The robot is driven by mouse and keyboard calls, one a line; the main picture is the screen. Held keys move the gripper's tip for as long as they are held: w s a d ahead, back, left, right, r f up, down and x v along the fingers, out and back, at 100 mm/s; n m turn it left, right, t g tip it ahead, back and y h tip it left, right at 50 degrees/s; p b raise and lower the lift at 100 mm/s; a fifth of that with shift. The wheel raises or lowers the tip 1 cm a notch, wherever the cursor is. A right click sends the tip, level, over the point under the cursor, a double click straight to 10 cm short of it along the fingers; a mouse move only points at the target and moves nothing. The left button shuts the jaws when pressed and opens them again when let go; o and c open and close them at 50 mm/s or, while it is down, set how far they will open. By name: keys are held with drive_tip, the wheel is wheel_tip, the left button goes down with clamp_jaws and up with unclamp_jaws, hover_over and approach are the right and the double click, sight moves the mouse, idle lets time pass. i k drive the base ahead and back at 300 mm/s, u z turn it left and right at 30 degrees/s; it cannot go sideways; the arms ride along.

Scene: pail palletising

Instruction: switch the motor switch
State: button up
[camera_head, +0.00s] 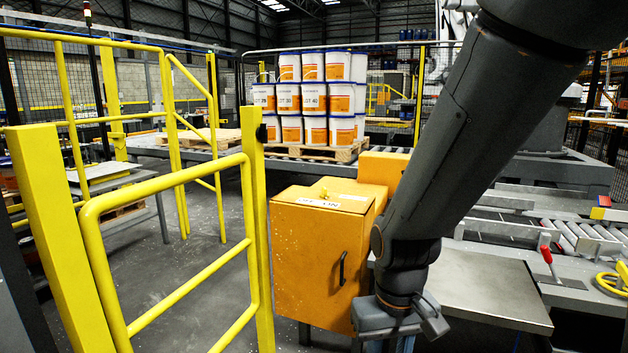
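An orange cabinet (310,262) with a dark handle on its front stands right of the yellow gate. On its top is a small yellow knob (323,193) beside a white label (319,204), whose wording is partly unreadable but seems to end in "ON". This looks like the motor switch; its position cannot be read. My gripper (391,345) hangs at the bottom edge, in front of the cabinet's right side, lower than the knob and apart from it. Its fingertips are cut off by the frame, so its opening is hidden.
A yellow gate (177,190) stands close at left. A metal table (485,284) is right of my arm. Beyond it are a red lever (546,254), a yellow handwheel (613,279) and a roller conveyor (590,236). Stacked pails (314,98) stand on a pallet behind.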

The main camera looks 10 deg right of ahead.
sight(324, 195)
drive_tip(key=u, duration=0.3)
drive_tip(key=i, duration=1.95)
drive_tip(key=u, duration=0.3)
